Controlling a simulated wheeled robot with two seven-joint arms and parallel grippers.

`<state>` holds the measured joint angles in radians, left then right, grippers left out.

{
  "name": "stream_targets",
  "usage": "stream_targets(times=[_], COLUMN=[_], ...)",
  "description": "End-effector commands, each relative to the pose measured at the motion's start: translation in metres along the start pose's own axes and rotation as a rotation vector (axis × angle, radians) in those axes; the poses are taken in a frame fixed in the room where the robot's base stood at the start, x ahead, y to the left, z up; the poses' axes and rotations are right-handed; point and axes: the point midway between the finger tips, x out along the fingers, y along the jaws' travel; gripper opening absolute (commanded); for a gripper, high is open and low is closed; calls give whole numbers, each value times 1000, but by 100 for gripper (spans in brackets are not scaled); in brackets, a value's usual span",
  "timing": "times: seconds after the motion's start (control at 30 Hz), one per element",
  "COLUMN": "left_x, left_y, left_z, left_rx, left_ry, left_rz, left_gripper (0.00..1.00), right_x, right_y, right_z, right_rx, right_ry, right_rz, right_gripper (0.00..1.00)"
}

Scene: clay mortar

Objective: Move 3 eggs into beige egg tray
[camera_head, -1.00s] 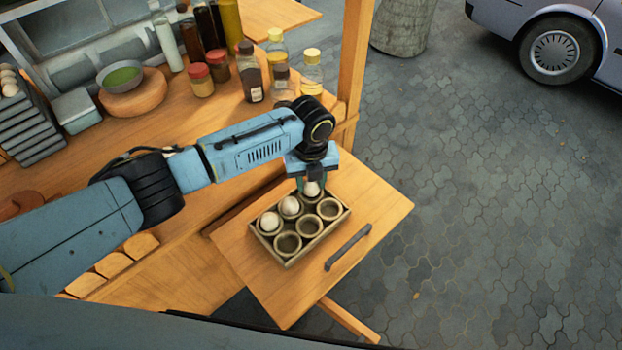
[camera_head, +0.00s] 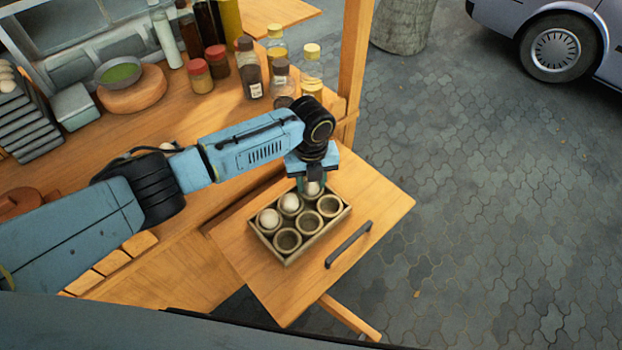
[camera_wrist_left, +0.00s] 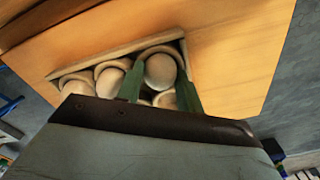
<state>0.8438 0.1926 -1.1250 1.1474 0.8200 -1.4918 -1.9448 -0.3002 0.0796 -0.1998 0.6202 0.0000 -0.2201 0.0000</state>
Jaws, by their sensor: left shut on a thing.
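The beige egg tray (camera_head: 286,258) has several round cups and sits on a wooden side board. Two pale eggs, one at the left (camera_head: 269,220) and one in the middle (camera_head: 290,202), rest in cups of the far row. My left gripper (camera_head: 311,187) is over the far right cup, shut on a third egg (camera_head: 313,188). In the left wrist view this egg (camera_wrist_left: 160,71) is between the green fingers, low in the corner cup; I cannot tell if it touches the cup's bottom. The near-row cups look empty. My right gripper is not in view.
The wooden side board (camera_head: 370,195) has a dark handle (camera_head: 348,244) beside the tray. Bottles and jars (camera_head: 250,72) stand on the counter behind my arm, near a wooden post (camera_head: 354,60).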

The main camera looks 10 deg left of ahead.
Motion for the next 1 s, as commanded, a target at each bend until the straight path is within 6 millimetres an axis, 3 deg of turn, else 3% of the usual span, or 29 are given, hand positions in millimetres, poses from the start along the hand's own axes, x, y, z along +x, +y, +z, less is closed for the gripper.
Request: stream_targets(times=[0.13, 0.17, 0.33, 0.67, 0.77, 1.0], left_x=[0, 0, 0, -4, -15, -68], left_y=[0, 0, 0, 0, 0, -1], left_z=[0, 0, 0, 0, 1, 1], left_rx=[0, 0, 0, 0, 1, 2], left_ry=[0, 0, 0, 0, -1, -4], left_rz=[0, 0, 0, -1, -2, -4], left_gripper=[29, 40, 62, 62, 62, 62], right_x=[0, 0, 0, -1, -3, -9], right_y=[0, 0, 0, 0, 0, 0], right_z=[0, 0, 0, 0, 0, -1], right_rx=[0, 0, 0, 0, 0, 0], right_ry=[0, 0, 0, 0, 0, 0], right_rz=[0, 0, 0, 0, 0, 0], right_gripper=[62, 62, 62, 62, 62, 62])
